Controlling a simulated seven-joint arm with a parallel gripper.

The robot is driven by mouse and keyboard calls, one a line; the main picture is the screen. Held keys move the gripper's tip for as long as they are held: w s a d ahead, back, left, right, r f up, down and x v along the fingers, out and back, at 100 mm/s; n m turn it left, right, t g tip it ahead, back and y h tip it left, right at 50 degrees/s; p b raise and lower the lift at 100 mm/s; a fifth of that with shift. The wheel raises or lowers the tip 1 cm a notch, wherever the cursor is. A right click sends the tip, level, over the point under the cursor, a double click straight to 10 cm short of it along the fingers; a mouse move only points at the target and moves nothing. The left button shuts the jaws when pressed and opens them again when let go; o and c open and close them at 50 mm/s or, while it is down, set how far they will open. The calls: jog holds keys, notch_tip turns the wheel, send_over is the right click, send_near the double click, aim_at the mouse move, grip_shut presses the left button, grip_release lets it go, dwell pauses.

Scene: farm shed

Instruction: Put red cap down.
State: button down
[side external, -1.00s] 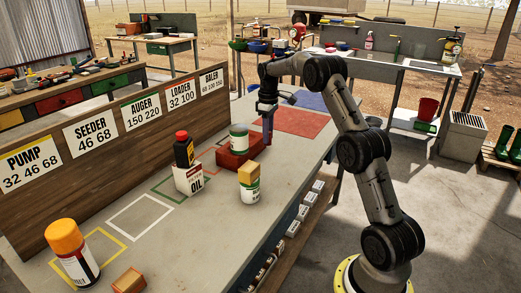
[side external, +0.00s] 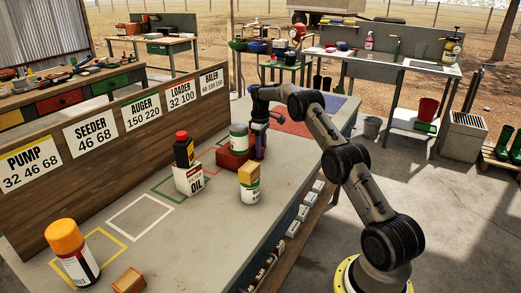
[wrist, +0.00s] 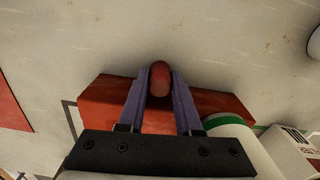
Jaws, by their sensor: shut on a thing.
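My gripper (side external: 258,152) is low over the bench, at the right end of a red block (side external: 234,162) in the side view. In the wrist view my gripper (wrist: 159,90) has its two purple fingers closed on a small, rounded red cap (wrist: 160,76). The cap is hidden in the side view. The red block (wrist: 103,103) lies behind the fingers in the wrist view. I cannot tell whether the cap touches the block or the bench.
A green-and-white can (side external: 238,138) stands at the block. A sign board (side external: 130,130) edges the bench's left.

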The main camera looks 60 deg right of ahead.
jog(key=shift+f, duration=0.1)
jog(key=c, duration=0.6)
grip_release()
